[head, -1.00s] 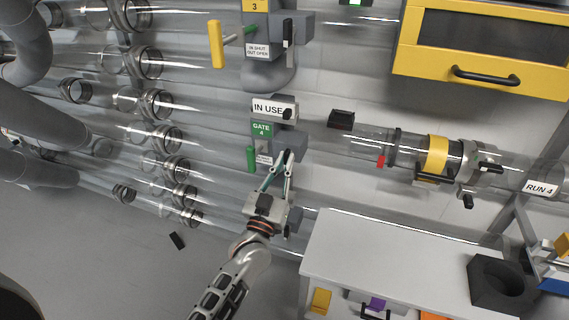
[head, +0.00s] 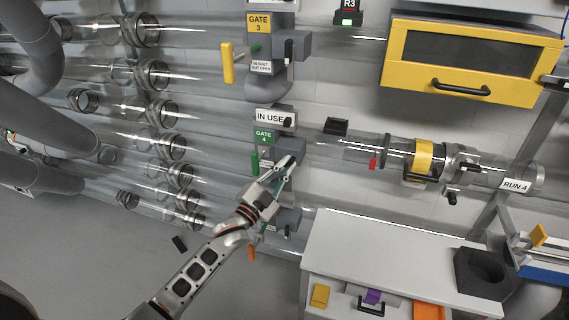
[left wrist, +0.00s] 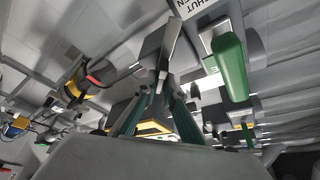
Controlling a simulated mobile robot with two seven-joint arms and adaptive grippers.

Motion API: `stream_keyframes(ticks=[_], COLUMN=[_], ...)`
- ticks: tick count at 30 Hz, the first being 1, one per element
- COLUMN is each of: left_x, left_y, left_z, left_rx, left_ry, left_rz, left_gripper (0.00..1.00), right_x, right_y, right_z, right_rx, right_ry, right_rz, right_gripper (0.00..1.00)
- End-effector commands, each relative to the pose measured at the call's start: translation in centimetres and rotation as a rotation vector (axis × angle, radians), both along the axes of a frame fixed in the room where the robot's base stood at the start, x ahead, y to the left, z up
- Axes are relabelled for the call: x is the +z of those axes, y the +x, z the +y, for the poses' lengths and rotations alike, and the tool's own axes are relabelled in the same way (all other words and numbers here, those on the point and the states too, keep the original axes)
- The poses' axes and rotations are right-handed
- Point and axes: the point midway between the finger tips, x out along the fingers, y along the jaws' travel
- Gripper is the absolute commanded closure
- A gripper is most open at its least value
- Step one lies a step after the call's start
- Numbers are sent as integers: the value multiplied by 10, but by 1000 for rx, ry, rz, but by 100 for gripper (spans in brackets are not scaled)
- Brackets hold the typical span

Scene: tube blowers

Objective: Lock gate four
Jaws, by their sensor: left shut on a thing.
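Gate four is the grey housing with the green GATE 4 label (head: 264,136), under an IN USE tag (head: 270,118). Its green handle (head: 254,162) points down; it shows large at the upper right in the left wrist view (left wrist: 229,66). My left gripper (head: 288,164) is at the right side of the housing, right of the green handle. In the left wrist view its fingers (left wrist: 163,88) close on a narrow grey lever (left wrist: 172,42) by the housing. The fingers partly hide the lever's lower end. My right gripper is not seen.
Gate three (head: 259,23) with a yellow handle (head: 228,62) is above. An orange handle (head: 251,253) hangs below. Clear tubes run across the wall. A white cabinet (head: 400,250) stands at lower right, with a yellow-framed box (head: 475,60) above.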

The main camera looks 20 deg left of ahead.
Motion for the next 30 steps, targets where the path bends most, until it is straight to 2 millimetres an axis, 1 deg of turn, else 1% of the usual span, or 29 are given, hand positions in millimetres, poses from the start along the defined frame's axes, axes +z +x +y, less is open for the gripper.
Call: stream_keyframes(ticks=[1,8,15,21,25,30], left_x=[6,6,5,4,4,2], left_y=[0,0,0,0,0,0], left_z=[1,0,1,0,0,0], left_rx=[0,-1,0,-1,-1,-2], left_ry=[48,265,480,622,688,746], left_rz=[-6,-12,-18,-23,-25,-26], left_gripper=[100,100,100,100,100,100], right_x=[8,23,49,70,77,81], right_y=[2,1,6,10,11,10], right_z=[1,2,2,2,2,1], right_rx=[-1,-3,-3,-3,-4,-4], right_ry=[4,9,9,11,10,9], right_rz=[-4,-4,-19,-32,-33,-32], right_gripper=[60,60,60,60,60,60])
